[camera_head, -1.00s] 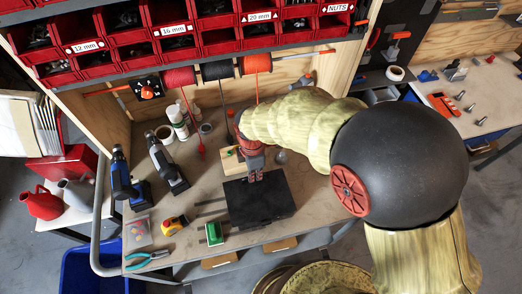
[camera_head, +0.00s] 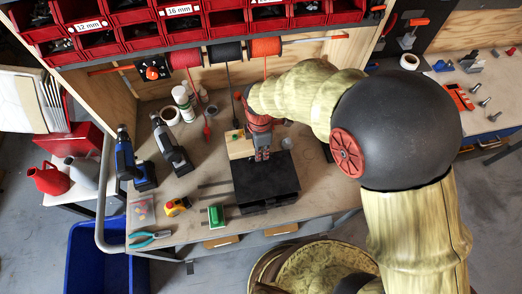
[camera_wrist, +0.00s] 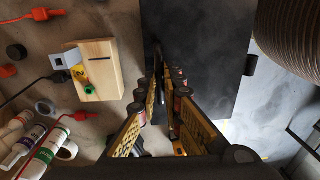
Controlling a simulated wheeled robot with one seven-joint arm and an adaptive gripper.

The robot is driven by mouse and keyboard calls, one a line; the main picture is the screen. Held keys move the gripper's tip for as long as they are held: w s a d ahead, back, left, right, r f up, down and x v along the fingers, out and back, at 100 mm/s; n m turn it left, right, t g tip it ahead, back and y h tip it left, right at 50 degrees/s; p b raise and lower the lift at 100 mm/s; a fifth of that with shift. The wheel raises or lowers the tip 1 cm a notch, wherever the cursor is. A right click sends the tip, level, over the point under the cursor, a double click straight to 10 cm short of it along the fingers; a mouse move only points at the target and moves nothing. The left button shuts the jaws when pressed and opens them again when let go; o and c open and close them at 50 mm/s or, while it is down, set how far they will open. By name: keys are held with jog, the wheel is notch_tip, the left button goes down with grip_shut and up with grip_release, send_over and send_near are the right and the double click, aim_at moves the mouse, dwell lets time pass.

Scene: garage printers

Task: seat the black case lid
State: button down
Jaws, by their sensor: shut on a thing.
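The black case lid (camera_head: 268,182) is a dark, flat square near the front of the workbench, with a dark front edge below it. I cannot tell whether it rests flush on a case. My gripper (camera_head: 262,155) is at the lid's far edge, pointing down. In the wrist view the lid (camera_wrist: 212,50) fills the upper middle, and my gripper (camera_wrist: 163,92) has its two fingers on either side of a thin dark part of it. The exact contact is partly hidden by the fingers.
A wooden block (camera_head: 238,145) stands just behind the lid. A green-topped object (camera_head: 216,215), a yellow tape measure (camera_head: 177,206) and two power tools (camera_head: 170,148) are to the left. Red bins (camera_head: 195,30) and spools (camera_head: 225,52) hang above.

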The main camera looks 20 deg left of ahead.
jog(key=shift+f+b, duration=1.1)
jog(key=shift+f, duration=1)
jog(key=shift+f, duration=0.85)
jog(key=c, duration=1.9)
grip_release()
jog(key=r, duration=1.2)
jog(key=shift+w+a, duration=0.2)
jog(key=shift+w, duration=0.1)
